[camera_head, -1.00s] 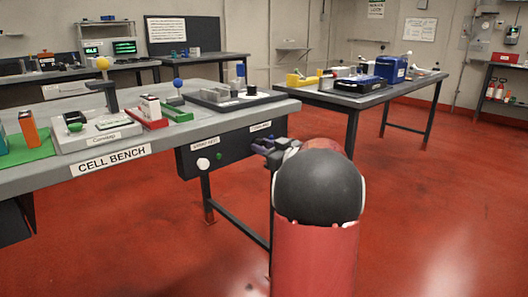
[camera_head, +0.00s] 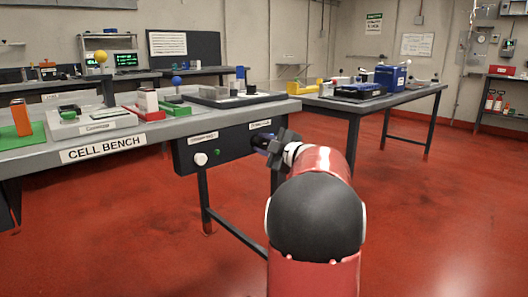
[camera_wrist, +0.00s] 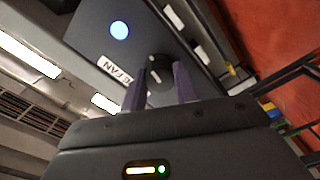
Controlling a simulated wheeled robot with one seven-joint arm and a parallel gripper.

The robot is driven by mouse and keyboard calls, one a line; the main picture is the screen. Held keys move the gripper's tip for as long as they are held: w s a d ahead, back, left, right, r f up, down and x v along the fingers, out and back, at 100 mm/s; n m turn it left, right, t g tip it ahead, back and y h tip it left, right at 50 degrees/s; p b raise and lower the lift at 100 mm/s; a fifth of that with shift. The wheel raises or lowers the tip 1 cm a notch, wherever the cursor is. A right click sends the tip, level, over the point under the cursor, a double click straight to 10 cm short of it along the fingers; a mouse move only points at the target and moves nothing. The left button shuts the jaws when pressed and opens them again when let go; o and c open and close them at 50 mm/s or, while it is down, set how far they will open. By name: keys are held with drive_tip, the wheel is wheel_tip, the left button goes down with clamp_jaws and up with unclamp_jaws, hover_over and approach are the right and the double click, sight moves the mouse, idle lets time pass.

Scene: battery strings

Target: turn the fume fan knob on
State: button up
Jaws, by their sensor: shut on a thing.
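The fume fan knob (camera_wrist: 158,68) is a round black knob with a white mark, on a dark panel (camera_wrist: 93,20). A label ending in "FAN" (camera_wrist: 114,70) is beside it, and a round light (camera_wrist: 119,30) on the panel glows pale blue. My gripper (camera_wrist: 159,76) has its two purple fingers on either side of the knob, shut on it.
The cell bench (camera_head: 45,160) above holds trays and several small parts. Another table (camera_head: 400,95) stands to the right. The red floor between is open.

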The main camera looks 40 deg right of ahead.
drive_tip(key=shift+f+n+b, duration=0.1)
drive_tip(key=shift+n+b, duration=0.55)
drive_tip(key=shift+n, duration=0.45)
drive_tip(key=o, duration=1)
drive_tip(key=shift+c, duration=0.2)
drive_tip(key=s, duration=0.7)
drive_tip(key=shift+s+d, duration=0.3)
drive_tip(key=shift+s, duration=0.1)
